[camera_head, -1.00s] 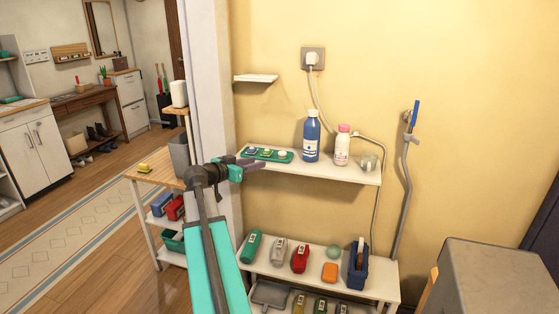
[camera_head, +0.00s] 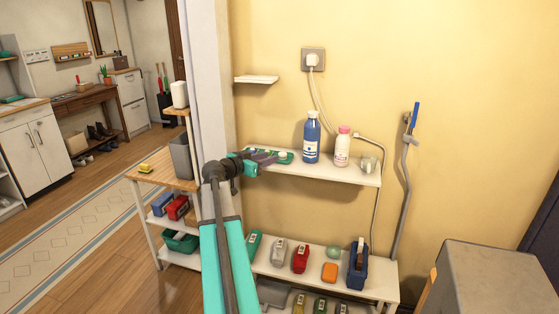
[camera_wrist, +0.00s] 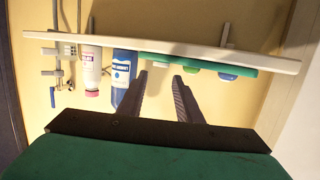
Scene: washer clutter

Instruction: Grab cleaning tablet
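The cleaning tablets lie on a green tray (camera_head: 289,159) at the left of the upper wall shelf. A whitish tablet (camera_head: 282,154) shows at the tray's right part in the head view. The wrist view is upside down; there the tray (camera_wrist: 200,61) carries a whitish tablet (camera_wrist: 191,69) and a blue one (camera_wrist: 228,77), with a green one between them. My gripper (camera_head: 272,158) is over the tray, its fingers hiding much of it. Contact with a tablet cannot be told.
A blue bottle (camera_head: 311,138) and a white bottle with pink cap (camera_head: 342,147) stand right of the tray on the upper shelf (camera_head: 350,177). A lower shelf (camera_head: 345,282) holds several cleaning items. A white wall edge (camera_head: 208,80) is close to my arm's left.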

